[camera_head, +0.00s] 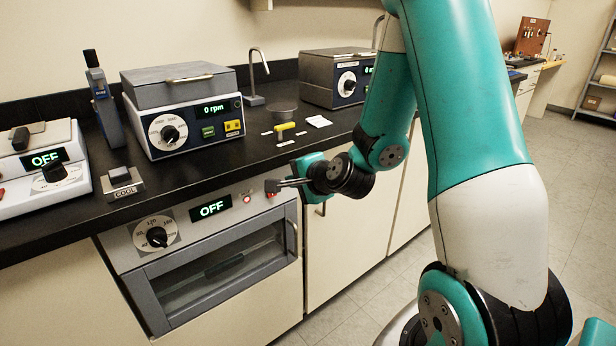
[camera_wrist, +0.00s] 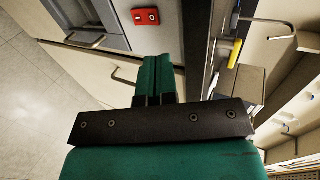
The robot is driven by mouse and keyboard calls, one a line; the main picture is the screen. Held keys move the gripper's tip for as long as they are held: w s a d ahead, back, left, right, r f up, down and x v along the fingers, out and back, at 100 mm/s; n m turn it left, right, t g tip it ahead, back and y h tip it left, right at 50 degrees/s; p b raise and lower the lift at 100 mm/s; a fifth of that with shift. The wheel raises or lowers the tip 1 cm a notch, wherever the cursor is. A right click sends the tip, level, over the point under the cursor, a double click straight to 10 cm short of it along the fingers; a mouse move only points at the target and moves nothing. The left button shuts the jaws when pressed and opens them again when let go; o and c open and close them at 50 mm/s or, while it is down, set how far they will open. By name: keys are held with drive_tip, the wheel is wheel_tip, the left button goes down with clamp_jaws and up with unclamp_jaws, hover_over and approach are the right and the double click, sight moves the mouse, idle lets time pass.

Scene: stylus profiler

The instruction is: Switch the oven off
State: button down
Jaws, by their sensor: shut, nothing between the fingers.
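The oven (camera_head: 205,230) is built in under the black counter. Its display (camera_head: 210,208) reads OFF, and a round dial (camera_head: 157,236) sits at the left of its panel. A small red switch (camera_head: 270,187) is at the panel's right end. It also shows in the wrist view as a red plate (camera_wrist: 146,16) with small pale marks. My gripper (camera_head: 281,185) is shut and empty, its tips close to the red switch. In the wrist view, the shut fingers (camera_wrist: 156,62) point toward the switch; I cannot tell whether they touch it.
A small round red light (camera_head: 247,199) is left of the switch. A centrifuge-like device (camera_head: 185,128) reading 0 rpm stands on the counter, with a hot plate (camera_head: 40,175) reading OFF at left. A yellow-handled item (camera_head: 285,127) lies above my gripper. Floor at right is clear.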

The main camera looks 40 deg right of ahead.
drive_tip(key=shift+w+r+b+v, duration=0.15)
drive_tip(key=shift+b+v, duration=1.05)
drive_tip(key=shift+b, duration=1.2)
drive_tip(key=shift+w+r+b+v, duration=0.1)
drive_tip(key=shift+r+b+v, duration=0.15)
drive_tip(key=shift+b+v, duration=1.5)
drive_tip(key=shift+w+f+b, duration=0.2)
drive_tip(key=shift+w+b, duration=0.3)
drive_tip(key=shift+b, duration=0.05)
drive_tip(key=s+a+f+n+g+y, duration=0.1)
drive_tip(key=s+a+n+g+y, duration=0.25)
drive_tip(key=a+n, duration=0.4)
drive_tip(key=s+a+f+n+g+y, duration=0.2)
drive_tip(key=s+a+n+g, duration=0.15)
drive_tip(key=a+n, duration=0.4)
drive_tip(key=s+a+n+g, duration=0.5)
drive_tip(key=s+a+n, duration=0.35)
drive_tip(key=s, duration=0.45)
wheel_tip(320, 180, up, 22)
drive_tip(key=s+n+h+p, duration=0.1)
drive_tip(key=p, duration=2.1)
drive_tip(key=shift+d+n+g+p, duration=0.3)
drive_tip(key=shift+d+n, duration=0.05)
